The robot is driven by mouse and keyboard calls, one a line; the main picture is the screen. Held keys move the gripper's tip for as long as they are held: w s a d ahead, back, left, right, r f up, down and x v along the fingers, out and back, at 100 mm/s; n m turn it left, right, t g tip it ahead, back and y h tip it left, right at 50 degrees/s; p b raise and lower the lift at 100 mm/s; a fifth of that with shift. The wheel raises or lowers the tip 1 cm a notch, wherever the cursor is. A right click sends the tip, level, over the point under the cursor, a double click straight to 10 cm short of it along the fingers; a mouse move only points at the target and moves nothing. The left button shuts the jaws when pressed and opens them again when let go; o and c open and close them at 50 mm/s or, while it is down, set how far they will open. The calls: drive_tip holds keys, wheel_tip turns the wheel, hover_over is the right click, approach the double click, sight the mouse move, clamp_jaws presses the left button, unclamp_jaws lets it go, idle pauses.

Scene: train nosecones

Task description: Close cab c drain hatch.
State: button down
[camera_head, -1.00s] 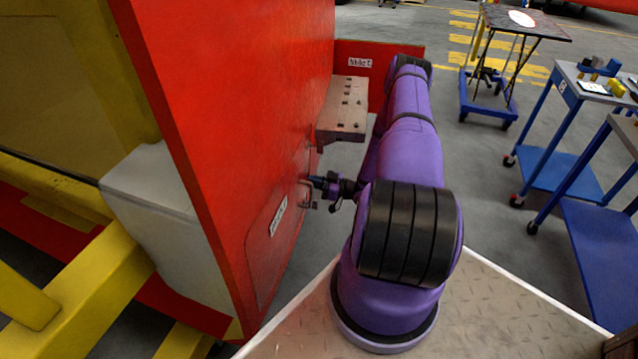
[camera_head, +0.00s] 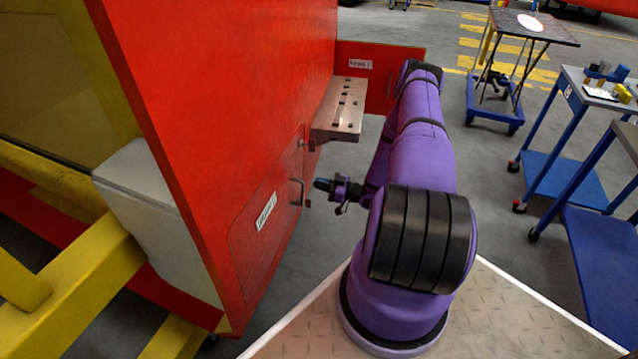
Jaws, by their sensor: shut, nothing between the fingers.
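A red hatch (camera_head: 262,240) with rounded corners and a white label (camera_head: 266,212) sits low on the side of the red cab (camera_head: 240,110). It looks flush or nearly flush with the panel around it. Its label is too blurred to read, so I cannot confirm that it is the drain hatch. A small handle (camera_head: 296,192) stands out near its right edge. My gripper (camera_head: 319,184) is shut and empty, just right of the handle, with a gap between them.
A perforated metal step (camera_head: 340,108) juts from the cab above and behind my gripper. Behind it a red labelled panel (camera_head: 378,85) sticks out to the right. Blue trolleys (camera_head: 560,180) stand at the right. Grey floor is clear between.

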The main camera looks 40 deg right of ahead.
drive_tip(key=v, duration=0.9)
drive_tip(key=shift+s+a, duration=0.1)
drive_tip(key=shift+s, duration=0.1)
